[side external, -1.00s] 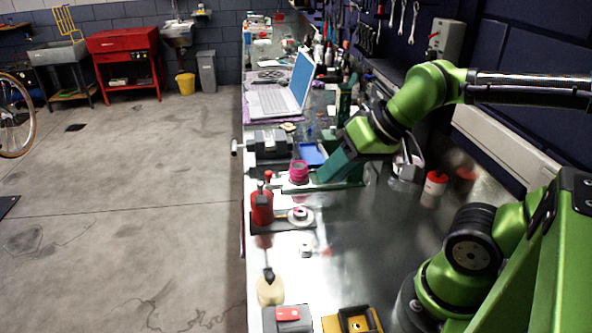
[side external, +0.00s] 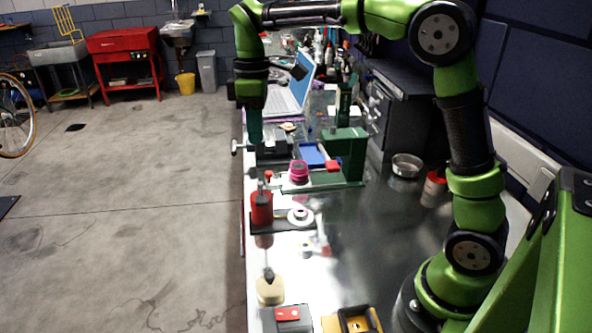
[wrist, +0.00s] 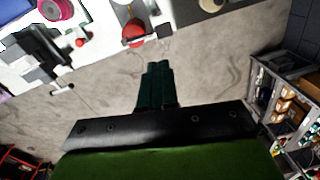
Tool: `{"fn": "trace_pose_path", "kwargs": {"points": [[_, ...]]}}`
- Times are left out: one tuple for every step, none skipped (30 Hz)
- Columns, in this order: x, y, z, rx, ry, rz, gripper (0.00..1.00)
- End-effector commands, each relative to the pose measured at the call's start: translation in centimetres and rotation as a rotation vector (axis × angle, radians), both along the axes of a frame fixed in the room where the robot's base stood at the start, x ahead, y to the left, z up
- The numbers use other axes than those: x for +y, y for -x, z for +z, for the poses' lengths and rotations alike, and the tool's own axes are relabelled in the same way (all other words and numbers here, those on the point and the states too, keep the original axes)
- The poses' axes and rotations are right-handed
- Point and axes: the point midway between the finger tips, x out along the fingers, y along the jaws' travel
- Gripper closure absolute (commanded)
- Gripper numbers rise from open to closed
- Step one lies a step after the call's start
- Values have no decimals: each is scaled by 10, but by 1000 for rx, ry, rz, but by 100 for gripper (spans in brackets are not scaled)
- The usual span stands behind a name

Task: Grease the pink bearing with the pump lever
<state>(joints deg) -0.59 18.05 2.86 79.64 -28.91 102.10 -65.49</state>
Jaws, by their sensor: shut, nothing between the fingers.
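A pink ring-shaped part (side external: 299,170), which looks like the pink bearing, sits on a green stand (side external: 344,160). It also shows at the top left of the wrist view (wrist: 56,8). A red-tipped piece (side external: 332,165) lies just right of it, and a red knob (side external: 268,176) stands to its left; I cannot tell which is the pump lever. A red canister (side external: 262,207) stands nearer the camera, beside a pale disc (side external: 300,215) on a black base. My gripper (side external: 255,142) is shut, empty and pointing down above the bench's left edge, left of the pink part.
A grey vise (side external: 268,146) with a protruding handle lies under and behind my gripper. A blue tray (side external: 314,154), laptop (side external: 290,95) and metal bowl (side external: 406,165) are nearby. A tan bottle (side external: 269,288) stands in front. Bare metal bench lies at the centre right; open floor is left.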

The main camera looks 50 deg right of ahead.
Motion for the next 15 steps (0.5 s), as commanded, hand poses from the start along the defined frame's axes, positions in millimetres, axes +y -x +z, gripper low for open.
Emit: {"fn": "trace_pose_path", "kwargs": {"points": [[1,0,8,-1,-3,40,100],[1,1,11,0,-6,62,100],[1,2,13,6,-8,87,100],[1,4,13,12,-11,103,100],[2,5,13,18,-14,115,100],[2,6,13,22,-17,129,100],[2,7,13,23,-19,136,100],[2,7,13,22,-19,142,100],[2,7,13,21,-20,146,100],[2,7,13,21,-20,148,100],[2,7,13,21,-20,148,100],[2,7,13,21,-20,147,100],[2,7,13,21,-20,147,100],[2,7,13,21,-20,147,100],[2,7,13,20,-21,146,100]]}}
